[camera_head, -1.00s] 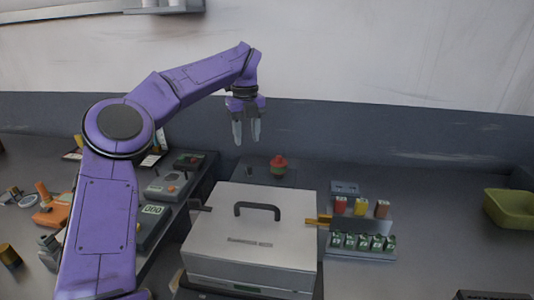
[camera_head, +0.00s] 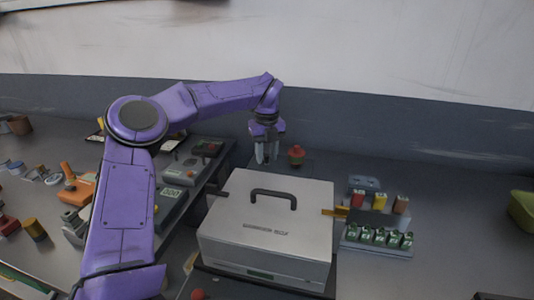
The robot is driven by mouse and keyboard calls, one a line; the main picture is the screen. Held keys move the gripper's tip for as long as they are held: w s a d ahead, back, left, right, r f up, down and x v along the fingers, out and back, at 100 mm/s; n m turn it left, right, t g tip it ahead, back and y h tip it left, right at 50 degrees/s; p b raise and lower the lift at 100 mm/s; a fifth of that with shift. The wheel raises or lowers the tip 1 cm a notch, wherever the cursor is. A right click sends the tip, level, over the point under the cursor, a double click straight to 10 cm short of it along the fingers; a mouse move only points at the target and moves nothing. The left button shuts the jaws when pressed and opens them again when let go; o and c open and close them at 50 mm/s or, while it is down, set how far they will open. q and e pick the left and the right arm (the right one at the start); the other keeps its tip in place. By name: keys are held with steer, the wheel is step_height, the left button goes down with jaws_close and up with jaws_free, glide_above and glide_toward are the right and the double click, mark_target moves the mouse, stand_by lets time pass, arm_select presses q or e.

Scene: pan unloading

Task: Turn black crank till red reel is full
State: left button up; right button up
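The red reel (camera_head: 296,155) stands upright on a dark plate behind the white box; its lower part looks greenish. My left gripper (camera_head: 267,154) points down just left of the reel. Its two fingers show a gap between them, so it looks open. The black crank is not clearly visible; the fingers cover the spot left of the reel where a small dark upright part showed earlier. I cannot tell whether they touch it. My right gripper is not in view.
A white box (camera_head: 262,220) with a black top handle stands in front of the reel. Grey devices (camera_head: 183,175) line the left side. A rack with coloured blocks (camera_head: 379,202) stands right of the box. A green bin (camera_head: 523,210) is at the right edge. The right tabletop is mostly clear.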

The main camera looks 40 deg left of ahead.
arm_select(q)
jaws_close()
steer(key=shift+s+a+r+m+p, duration=0.1)
steer(key=shift+r+m+p, duration=0.05)
steer(key=shift+m+p, duration=0.35)
steer(key=m, duration=0.1)
steer(key=m+p, duration=0.1)
steer(key=p, duration=0.1)
steer(key=shift+s+a+r+m, duration=0.1)
steer(key=shift+s+a+m, duration=0.2)
steer(key=shift+m, duration=0.1)
steer(key=shift+a+f+m+p, duration=0.2)
steer(key=shift+m+p, duration=0.1)
steer(key=shift+m, duration=0.4)
steer(key=shift+o, duration=1.5)
jaws_free()
